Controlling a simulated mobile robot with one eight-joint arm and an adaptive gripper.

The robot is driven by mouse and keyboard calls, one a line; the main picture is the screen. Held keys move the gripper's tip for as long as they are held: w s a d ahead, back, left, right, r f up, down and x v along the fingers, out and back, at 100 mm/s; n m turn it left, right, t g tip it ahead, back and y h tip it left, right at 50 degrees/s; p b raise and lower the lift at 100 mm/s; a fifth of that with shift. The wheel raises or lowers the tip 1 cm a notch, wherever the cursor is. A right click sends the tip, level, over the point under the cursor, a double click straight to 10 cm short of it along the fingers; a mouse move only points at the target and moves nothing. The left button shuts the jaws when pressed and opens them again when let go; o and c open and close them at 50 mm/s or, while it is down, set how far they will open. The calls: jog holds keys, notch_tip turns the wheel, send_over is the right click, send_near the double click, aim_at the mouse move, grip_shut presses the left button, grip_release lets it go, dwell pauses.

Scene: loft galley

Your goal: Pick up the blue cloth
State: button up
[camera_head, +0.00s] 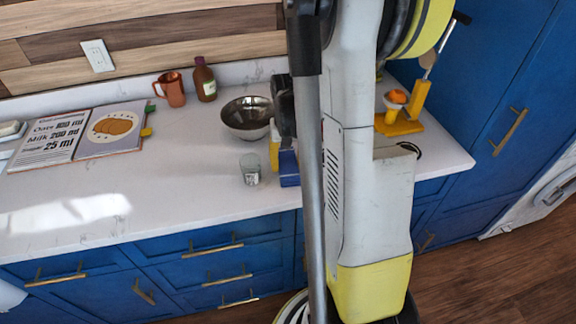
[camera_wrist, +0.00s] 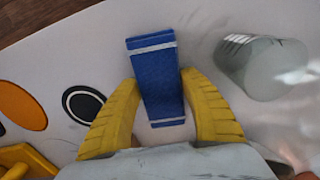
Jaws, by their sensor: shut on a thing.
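The blue cloth (camera_wrist: 153,70), folded into a narrow block with pale stripes near its ends, is between the two yellow fingers of my gripper (camera_wrist: 161,80) in the wrist view. The fingers are shut on its sides. In the head view the cloth (camera_head: 289,168) shows as a blue patch close to the white counter, beside a yellow finger (camera_head: 274,153). My own column hides most of my gripper there. I cannot tell whether the cloth still touches the counter.
A clear glass (camera_head: 250,169) stands close left of the cloth; it also shows in the wrist view (camera_wrist: 265,68). A metal bowl (camera_head: 248,117), brown bottle (camera_head: 205,82), copper mug (camera_head: 172,89) and open cookbook (camera_head: 78,135) are further left. A yellow board (camera_head: 400,126) lies right.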

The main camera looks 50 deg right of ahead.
aim_at(292, 164)
jog(key=shift+r+p, duration=0.3)
jog(key=shift+r, duration=0.3)
jog(key=r, duration=0.1)
jog(key=s+r+p, duration=0.1)
jog(key=r, duration=0.2)
jog(key=shift+s+d+p, duration=0.15)
jog(key=shift+d+p, duration=0.1)
jog(key=shift+p, duration=0.15)
jog(key=s+d+r+p, duration=0.2)
jog(key=s+r, duration=0.3)
jog(key=s, duration=0.5)
jog(key=shift+d+r+p, duration=0.35)
jog(key=shift+d+r, duration=0.05)
jog(key=shift+d, duration=0.05)
jog(key=shift+w, duration=0.1)
